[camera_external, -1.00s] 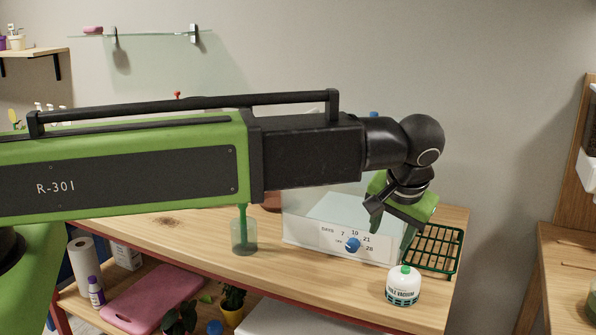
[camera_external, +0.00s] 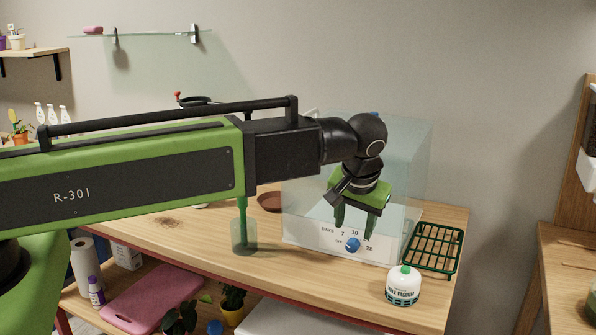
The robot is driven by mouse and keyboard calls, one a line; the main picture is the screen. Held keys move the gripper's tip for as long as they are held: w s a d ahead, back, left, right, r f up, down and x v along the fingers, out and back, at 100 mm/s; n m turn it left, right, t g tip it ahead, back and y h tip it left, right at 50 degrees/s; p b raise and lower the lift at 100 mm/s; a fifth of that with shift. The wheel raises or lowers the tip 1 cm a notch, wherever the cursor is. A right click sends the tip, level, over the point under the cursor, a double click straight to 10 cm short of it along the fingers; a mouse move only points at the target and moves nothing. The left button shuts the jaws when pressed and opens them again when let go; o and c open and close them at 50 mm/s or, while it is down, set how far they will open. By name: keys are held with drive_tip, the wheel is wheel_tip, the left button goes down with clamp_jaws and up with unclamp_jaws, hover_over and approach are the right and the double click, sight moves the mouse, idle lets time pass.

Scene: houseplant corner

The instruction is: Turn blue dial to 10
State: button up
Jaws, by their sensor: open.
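The blue dial (camera_external: 352,245) sits on the white front panel (camera_external: 315,240) of a clear box (camera_external: 415,170) on the wooden table. The panel reads DAYS, with 7, 10 and 28 visible around the dial; 21 is hidden behind a finger. The dial's pointer is too small to read. My gripper (camera_external: 354,234) is open and empty, with its green fingers pointing down. In the picture its tips are just above the dial, one to each side; I cannot tell their distance from the panel.
A white canister (camera_external: 403,287) stands near the table's front edge, right of the dial. A green wire rack (camera_external: 433,248) lies right of the box. A glass with a green tool (camera_external: 243,238) stands to the left. The wooden table (camera_external: 300,279) is clear in front of the box.

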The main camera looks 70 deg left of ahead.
sight(351, 246)
drive_tip(key=b+x, duration=0.5)
drive_tip(key=x, duration=0.2)
drive_tip(key=shift+f, duration=0.2)
drive_tip(key=shift+a, duration=0.1)
drive_tip(key=shift+c, duration=0.2)
clamp_jaws()
